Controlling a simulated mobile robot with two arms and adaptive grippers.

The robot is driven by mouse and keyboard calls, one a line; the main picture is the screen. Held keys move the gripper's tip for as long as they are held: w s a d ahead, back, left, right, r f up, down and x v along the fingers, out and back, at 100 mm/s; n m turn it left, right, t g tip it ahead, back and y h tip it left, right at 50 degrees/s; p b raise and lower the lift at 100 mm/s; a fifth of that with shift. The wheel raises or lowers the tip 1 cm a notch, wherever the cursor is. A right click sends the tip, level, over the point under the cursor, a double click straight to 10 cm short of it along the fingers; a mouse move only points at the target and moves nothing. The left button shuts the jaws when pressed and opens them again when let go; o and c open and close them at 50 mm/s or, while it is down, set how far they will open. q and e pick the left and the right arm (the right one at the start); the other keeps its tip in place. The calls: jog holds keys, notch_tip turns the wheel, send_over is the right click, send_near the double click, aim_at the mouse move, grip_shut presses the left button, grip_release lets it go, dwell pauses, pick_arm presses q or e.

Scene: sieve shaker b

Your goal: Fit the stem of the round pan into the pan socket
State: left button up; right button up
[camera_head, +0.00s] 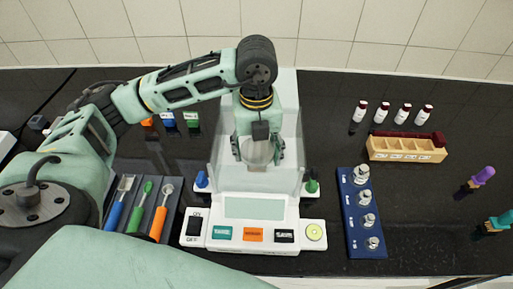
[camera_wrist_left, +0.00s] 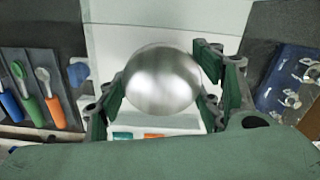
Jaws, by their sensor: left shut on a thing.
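The round pan (camera_wrist_left: 162,80) is a shiny silver disc in the left wrist view, held between the dark fingers of my left gripper (camera_wrist_left: 165,100). In the head view the pan (camera_head: 257,152) shows under the left gripper (camera_head: 259,160), above the white balance (camera_head: 262,208). The pan's stem and the pan socket are hidden beneath the pan, so I cannot tell whether they touch. My right gripper is not in view.
A blue block of metal weights (camera_head: 348,215) stands right of the balance. A tray of coloured-handled tools (camera_head: 171,210) is at left. Blue (camera_head: 201,178) and green (camera_head: 312,182) knobs flank the balance.

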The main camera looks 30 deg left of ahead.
pick_arm(q)
jog(key=shift+f+b, duration=0.7)
jog(key=shift+f, duration=0.05)
dwell(0.6)
jog(key=o, duration=1.3)
jog(key=shift+c, duration=0.2)
jog(key=shift+o, duration=0.5)
jog(key=o, duration=0.4)
jog(key=shift+c, duration=0.2)
jog(key=shift+r, duration=0.15)
notch_tip(320, 180, up, 12)
jog(key=p, duration=0.7)
jog(key=shift+p, duration=0.3)
